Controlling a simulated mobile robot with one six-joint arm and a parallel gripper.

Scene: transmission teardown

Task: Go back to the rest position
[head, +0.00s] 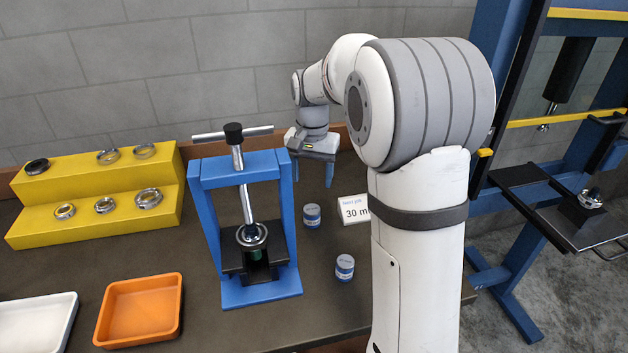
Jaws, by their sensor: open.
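My gripper (312,176) hangs at the end of my arm above the back of the dark bench, just right of the blue press. Its two blue fingers point down and are apart, with nothing between them. The blue press (202,215) stands upright on the bench. Its screw (243,195) with a T-handle points down at a ring-like part (251,235) on the dark support. My arm covers part of the bench's right side.
Two small blue-and-white jars (312,216) (344,268) and a white sign (353,209) stand near my gripper. A yellow stepped rack (95,225) holds several rings at left. An orange tray (140,339) and a white tray (35,322) lie in front. A tall blue frame (503,45) stands at right.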

